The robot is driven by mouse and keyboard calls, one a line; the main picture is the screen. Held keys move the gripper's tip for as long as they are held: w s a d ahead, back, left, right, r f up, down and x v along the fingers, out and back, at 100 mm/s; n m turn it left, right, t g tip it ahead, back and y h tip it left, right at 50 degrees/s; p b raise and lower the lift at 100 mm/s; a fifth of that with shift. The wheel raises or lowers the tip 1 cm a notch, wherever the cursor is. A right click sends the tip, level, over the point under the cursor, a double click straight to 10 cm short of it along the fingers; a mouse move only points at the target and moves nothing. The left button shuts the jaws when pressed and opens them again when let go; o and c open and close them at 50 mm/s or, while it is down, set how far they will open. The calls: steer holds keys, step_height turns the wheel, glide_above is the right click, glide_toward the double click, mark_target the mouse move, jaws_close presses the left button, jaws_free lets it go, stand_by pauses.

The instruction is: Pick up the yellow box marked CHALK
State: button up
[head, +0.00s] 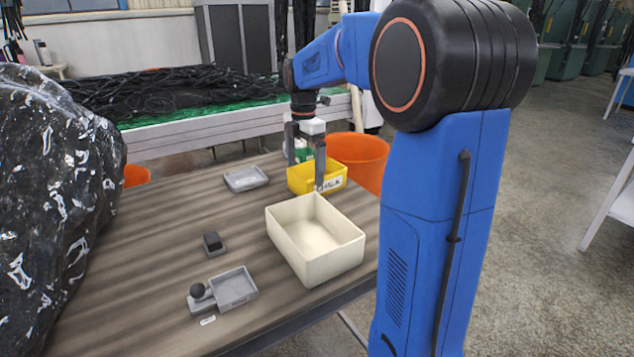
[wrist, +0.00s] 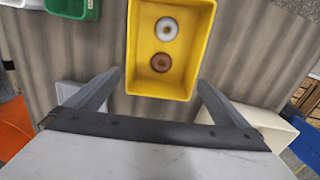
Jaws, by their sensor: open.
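The wrist view looks down into the open yellow box (wrist: 201,45), which holds a white ring-like round piece and a brown one. Nothing is held.
A cream bin (head: 330,262) stands close in front of the box. A grey tray (head: 245,179) lies to its left. A green and white item (wrist: 72,8) is nearby. The table's left middle is mostly clear.

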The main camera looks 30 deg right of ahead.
mark_target(305, 175)
steer(key=shift+f, duration=1.6)
steer(key=c, duration=1)
steer(key=shift+r, duration=0.15)
